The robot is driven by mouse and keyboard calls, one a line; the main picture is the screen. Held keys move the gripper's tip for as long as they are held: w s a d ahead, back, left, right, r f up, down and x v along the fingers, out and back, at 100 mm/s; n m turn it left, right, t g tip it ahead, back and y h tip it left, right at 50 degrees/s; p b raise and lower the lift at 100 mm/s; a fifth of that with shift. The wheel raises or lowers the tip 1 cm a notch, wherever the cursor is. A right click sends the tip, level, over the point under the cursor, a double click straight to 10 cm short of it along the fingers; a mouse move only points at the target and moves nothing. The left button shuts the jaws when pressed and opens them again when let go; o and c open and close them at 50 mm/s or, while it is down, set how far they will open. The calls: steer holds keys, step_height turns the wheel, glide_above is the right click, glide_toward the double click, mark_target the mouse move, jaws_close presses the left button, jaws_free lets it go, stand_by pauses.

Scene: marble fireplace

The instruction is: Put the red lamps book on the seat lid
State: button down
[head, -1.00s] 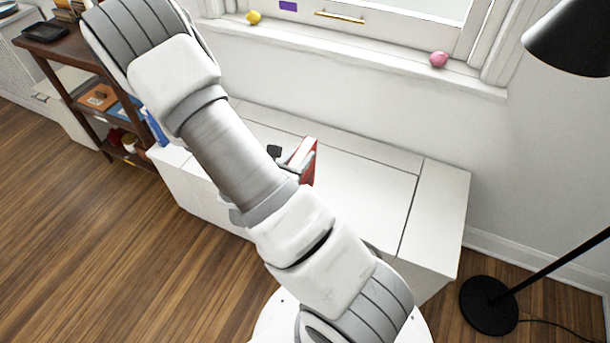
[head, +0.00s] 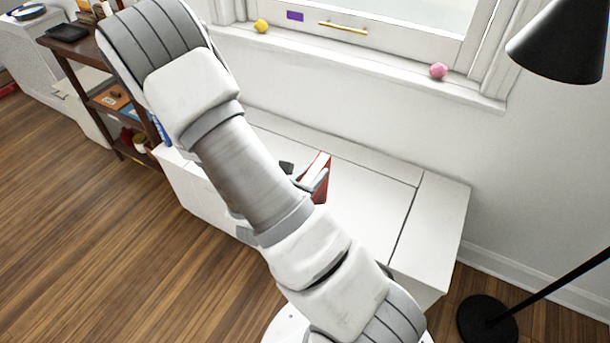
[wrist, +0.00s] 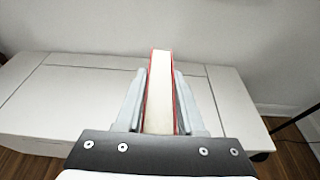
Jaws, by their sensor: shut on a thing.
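The red book (head: 321,184) is held upright in my gripper (head: 308,179), partly hidden behind my arm in the head view. In the wrist view the red book (wrist: 160,95) stands between the two fingers of my gripper (wrist: 160,105), its pale page edges facing the camera and its red covers against the fingers. The white seat lid (head: 370,200) lies under and around the book in the head view. The seat lid also shows beyond the fingers in the wrist view (wrist: 80,98). I cannot tell whether the book touches the lid.
A window sill (head: 370,75) with a yellow ball (head: 262,26) and a pink ball (head: 438,71) runs above the seat. A black floor lamp (head: 487,319) stands at the right. A brown shelf (head: 85,75) with several items stands at the left. The lid right of the book is clear.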

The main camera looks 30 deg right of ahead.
steer(key=shift+w+d+f+b, duration=0.65)
steer(key=shift+w+f+b, duration=0.15)
steer(key=shift+w+b, duration=0.3)
steer(key=w+d+f+b, duration=0.4)
steer(key=w+f, duration=0.3)
steer(key=f, duration=0.2)
steer(key=shift+w+d+b, duration=0.15)
steer(key=shift+w+b, duration=0.1)
steer(key=shift+b, duration=0.05)
steer(key=shift+f, duration=0.1)
steer(key=shift+f, duration=0.15)
steer(key=c, duration=0.5)
jaws_free()
